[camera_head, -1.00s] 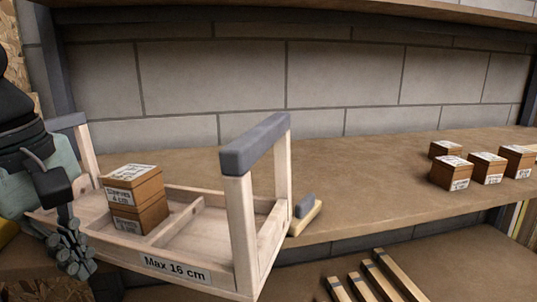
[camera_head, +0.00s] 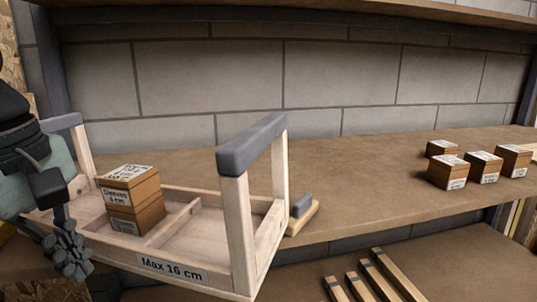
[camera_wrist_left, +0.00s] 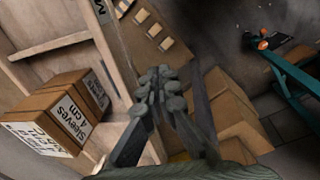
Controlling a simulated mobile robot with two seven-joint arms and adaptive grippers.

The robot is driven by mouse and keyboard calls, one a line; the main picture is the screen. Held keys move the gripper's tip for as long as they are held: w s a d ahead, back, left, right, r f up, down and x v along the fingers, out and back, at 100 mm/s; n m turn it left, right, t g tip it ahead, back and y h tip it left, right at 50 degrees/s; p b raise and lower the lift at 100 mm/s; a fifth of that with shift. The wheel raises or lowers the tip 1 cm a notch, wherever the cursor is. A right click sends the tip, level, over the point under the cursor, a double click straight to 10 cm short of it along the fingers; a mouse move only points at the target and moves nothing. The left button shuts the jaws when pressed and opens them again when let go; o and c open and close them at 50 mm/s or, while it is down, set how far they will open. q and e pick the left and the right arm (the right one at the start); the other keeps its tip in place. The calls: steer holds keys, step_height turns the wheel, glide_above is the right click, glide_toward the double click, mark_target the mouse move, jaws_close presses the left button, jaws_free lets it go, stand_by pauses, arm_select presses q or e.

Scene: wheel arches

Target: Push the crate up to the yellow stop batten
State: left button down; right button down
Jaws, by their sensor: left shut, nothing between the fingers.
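The crate (camera_head: 190,277) is a pale wooden frame with grey-topped end handles and a "Max 16 cm" label. It stands on the brown shelf and holds two stacked cardboard boxes (camera_head: 131,195), the upper marked "Sleeves 4 cm". A small yellowish batten with a grey pad (camera_head: 300,217) lies just beyond the crate's right end; contact between them is unclear. My left gripper (camera_head: 72,258) is shut and empty at the crate's front left corner. In the left wrist view its fingertips (camera_wrist_left: 160,82) show beside the crate's side wall (camera_wrist_left: 118,62); I cannot tell whether they touch it. My right gripper is not in view.
Several small labelled boxes (camera_head: 447,172) stand on the shelf (camera_head: 370,185) at the right, with free room between them and the crate. A block wall (camera_head: 210,85) closes the back. Several wooden strips (camera_head: 370,280) lie on a lower surface at the front right.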

mark_target(103, 236)
arm_select(q)
steer(key=shift+w, duration=0.15)
steer(key=shift+w+d, duration=0.25)
steer(key=shift+w, duration=0.5)
steer(key=shift+w+d, duration=0.25)
steer(key=shift+w, duration=0.5)
steer(key=shift+w+d, duration=0.25)
steer(key=shift+w, duration=0.5)
steer(key=shift+w+d, duration=0.25)
steer(key=shift+w, duration=0.55)
steer(key=shift+w+d, duration=0.25)
steer(key=shift+w, duration=0.5)
steer(key=shift+w+d, duration=0.25)
steer(key=shift+w, duration=0.55)
steer(key=shift+s+a+r+p, duration=0.3)
steer(key=shift+s+r, duration=0.4)
steer(key=shift+s, duration=0.3)
steer(key=shift+s+a+r+p, duration=0.2)
steer(key=shift+s+a+r, duration=0.15)
steer(key=shift+s+r, duration=0.5)
steer(key=shift+s+a, duration=0.15)
steer(key=shift+s, duration=0.45)
